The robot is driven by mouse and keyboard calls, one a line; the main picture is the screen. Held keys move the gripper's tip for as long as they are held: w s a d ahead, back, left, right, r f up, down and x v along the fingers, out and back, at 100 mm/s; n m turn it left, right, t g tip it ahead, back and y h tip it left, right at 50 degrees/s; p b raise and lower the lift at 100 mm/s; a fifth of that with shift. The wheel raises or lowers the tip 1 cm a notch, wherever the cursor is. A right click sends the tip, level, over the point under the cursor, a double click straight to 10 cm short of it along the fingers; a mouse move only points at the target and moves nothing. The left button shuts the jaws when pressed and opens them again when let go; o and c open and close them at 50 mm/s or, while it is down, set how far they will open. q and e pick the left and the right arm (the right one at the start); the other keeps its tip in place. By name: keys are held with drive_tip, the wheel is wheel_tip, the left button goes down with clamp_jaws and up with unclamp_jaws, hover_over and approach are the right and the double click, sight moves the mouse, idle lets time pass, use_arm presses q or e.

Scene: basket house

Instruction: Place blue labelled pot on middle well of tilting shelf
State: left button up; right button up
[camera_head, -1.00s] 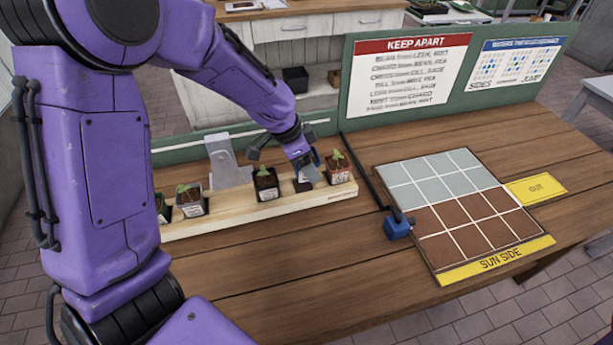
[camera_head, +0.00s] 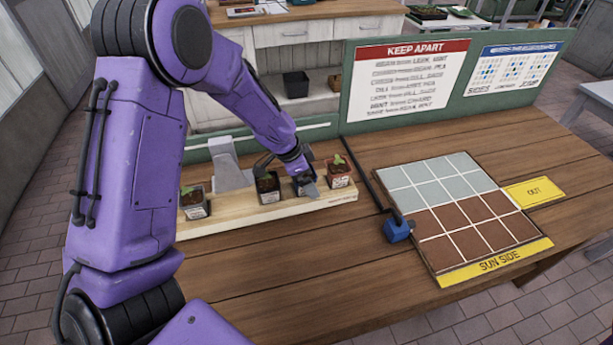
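Several small dark pots with seedlings stand on a pale wooden rack (camera_head: 235,220) at the back left of the table. One dark pot with a pale label (camera_head: 197,206) is on the left, another (camera_head: 267,189) is near the middle, and a red-brown pot (camera_head: 340,172) is at the right end. My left gripper (camera_head: 305,188) is low over the rack between the middle and red-brown pots, at a dark pot mostly hidden by it. Whether its fingers are closed on that pot is unclear. I cannot make out a blue label. My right gripper is out of view.
A grid board (camera_head: 462,219) with grey and brown squares lies on the right of the table. A black rod with a blue block (camera_head: 397,228) runs along its left side. A yellow card (camera_head: 536,191) lies to its right. The front table is clear.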

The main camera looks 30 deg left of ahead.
use_arm(q)
drive_tip(key=shift+s, duration=0.1)
drive_tip(key=v, duration=1.2)
drive_tip(key=shift+r, duration=0.15)
